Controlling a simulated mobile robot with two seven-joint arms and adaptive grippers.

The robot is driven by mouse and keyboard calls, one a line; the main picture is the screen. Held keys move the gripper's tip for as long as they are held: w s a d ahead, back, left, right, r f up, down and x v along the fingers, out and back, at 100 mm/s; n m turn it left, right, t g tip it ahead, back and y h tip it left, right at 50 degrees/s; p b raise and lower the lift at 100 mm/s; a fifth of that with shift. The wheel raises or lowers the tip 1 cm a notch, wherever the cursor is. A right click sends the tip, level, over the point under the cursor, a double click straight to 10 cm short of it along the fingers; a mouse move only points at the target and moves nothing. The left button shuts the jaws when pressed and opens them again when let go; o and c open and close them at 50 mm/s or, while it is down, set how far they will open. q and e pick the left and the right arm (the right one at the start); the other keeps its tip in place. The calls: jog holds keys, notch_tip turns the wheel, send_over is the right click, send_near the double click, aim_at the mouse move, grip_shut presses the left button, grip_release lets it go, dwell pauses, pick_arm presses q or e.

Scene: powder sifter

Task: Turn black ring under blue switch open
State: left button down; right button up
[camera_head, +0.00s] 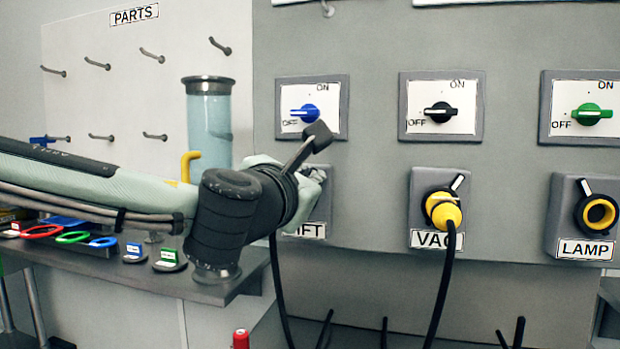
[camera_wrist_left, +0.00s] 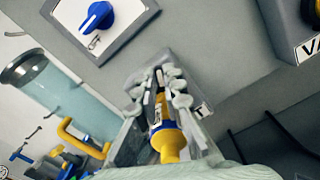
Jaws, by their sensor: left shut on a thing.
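The blue switch (camera_head: 306,112) is on a framed white plate, its handle turned toward OFF; it also shows at the top of the left wrist view (camera_wrist_left: 97,16). Below it is the grey socket plate (camera_head: 322,208), its label partly covered by my left arm. My left gripper (camera_wrist_left: 162,90) is at this socket, shut on the black ring, with a finger on each side. A yellow and blue plug (camera_wrist_left: 168,146) sits between the fingers. The ring is mostly hidden by the fingers and plug, so its mark is hard to read. My right gripper is not in view.
The VAC socket (camera_head: 424,236) with a yellow plug and black cable is to the right, then the LAMP socket (camera_head: 570,218). A clear cylinder (camera_head: 209,122) and a yellow bent pipe (camera_head: 188,164) stand left of the gripper. A shelf (camera_head: 110,270) holds small coloured parts.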

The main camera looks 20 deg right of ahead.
pick_arm(q)
jog(key=shift+w+a+n, duration=0.15)
jog(key=shift+a+n, duration=0.05)
jog(key=shift+n, duration=0.5)
jog(key=shift+w+a+r+n+b, duration=0.1)
jog(key=shift+a+n+b, duration=0.1)
jog(key=shift+n, duration=0.25)
jog(key=shift+w+a+n+b, duration=0.1)
jog(key=shift+n+b, duration=0.05)
jog(key=shift+n, duration=0.3)
jog(key=n, duration=0.1)
jog(key=a+n, duration=0.1)
jog(key=n, duration=0.1)
jog(key=shift+w+n+b, duration=0.3)
jog(key=shift+w, duration=0.05)
jog(key=n, duration=0.2)
jog(key=w+a+n, duration=0.1)
jog(key=n, duration=0.1)
jog(key=shift+a+n, duration=0.2)
jog(key=shift+n, duration=0.1)
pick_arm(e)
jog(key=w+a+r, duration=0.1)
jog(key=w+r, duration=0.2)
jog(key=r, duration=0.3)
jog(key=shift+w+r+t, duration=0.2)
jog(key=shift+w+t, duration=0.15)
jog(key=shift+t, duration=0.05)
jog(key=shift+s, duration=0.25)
